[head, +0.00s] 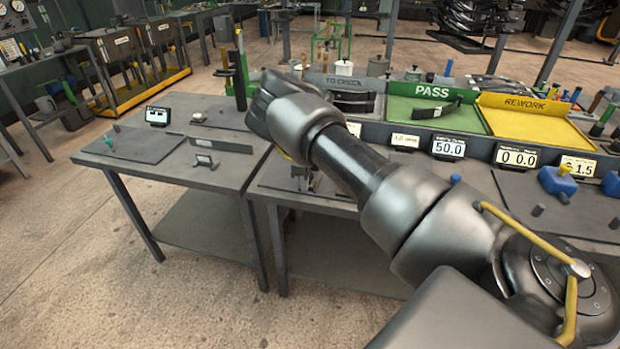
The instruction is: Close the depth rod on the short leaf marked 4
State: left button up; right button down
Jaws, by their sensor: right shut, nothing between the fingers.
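My right arm comes in from the lower right and reaches up to the left across the bench. Its thick dark joint covers part of the bench, and its gripper is mostly hidden behind it, shut and empty. A dark curved leaf (438,108) lies in the green PASS tray (398,110). Another dark leaf (354,103) lies in the TO CHECK tray (340,81). I cannot read a 4 on either leaf. I cannot make out the depth rod; a small upright fixture (303,178) shows partly below the arm. My left gripper is not in view.
A yellow REWORK tray (525,122) stands right of the PASS tray. Displays along the bench front include one reading 50.0 (448,147). A left table (190,165) holds a small display (157,116) and small stands. A blue block (557,181) sits at the right.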

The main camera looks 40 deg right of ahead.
jog(key=shift+s+a, duration=0.1)
jog(key=shift+a, duration=0.05)
jog(key=shift+r, duration=0.1)
dwell(0.3)
notch_tip(320, 180, up, 7)
jog(key=p, duration=0.5)
dwell(0.5)
jog(key=shift+s, duration=0.1)
dwell(0.4)
